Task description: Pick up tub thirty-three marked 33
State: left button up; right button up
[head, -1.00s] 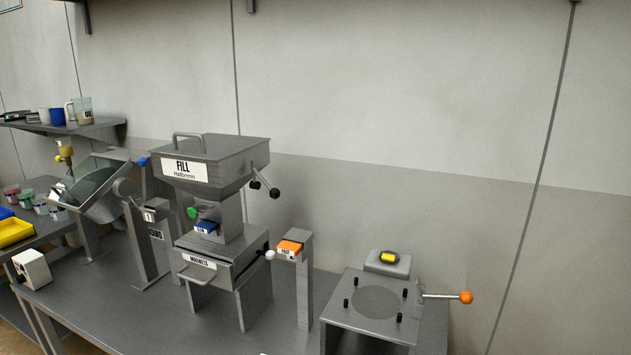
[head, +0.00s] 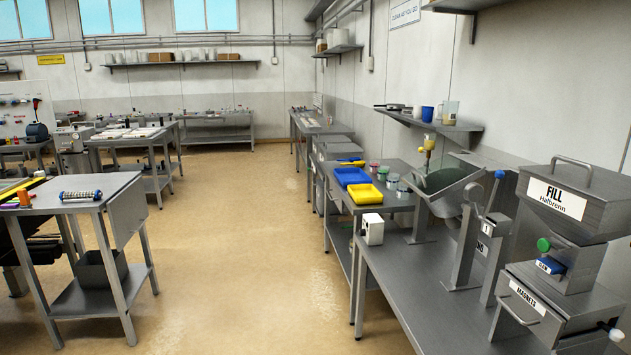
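Several small tubs with coloured contents stand on the bench along the right wall, behind the tilted drum. Neither of my grippers is in view.
A blue tray (head: 352,176) and a yellow tray (head: 365,194) lie beside the tubs. A tilted drum (head: 440,195) and the FILL hopper (head: 570,195) stand on the nearer right bench. The tan floor (head: 240,230) between the benches is clear.

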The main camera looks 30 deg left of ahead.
aim_at(392, 179)
jog(key=u, duration=0.6)
jog(key=i+j+u, duration=0.2)
jog(key=i, duration=0.5)
jog(key=i+j+u, duration=0.2)
jog(key=i, duration=0.55)
jog(key=i+j+u, duration=0.2)
jog(key=i, duration=0.5)
jog(key=i+z, duration=0.4)
jog(key=i+j+z, duration=0.2)
jog(key=z, duration=0.25)
jog(key=i+j+z, duration=0.25)
jog(key=z, duration=0.15)
jog(key=i+j+z, duration=0.4)
jog(key=k+l, duration=0.05)
jog(key=k, duration=0.05)
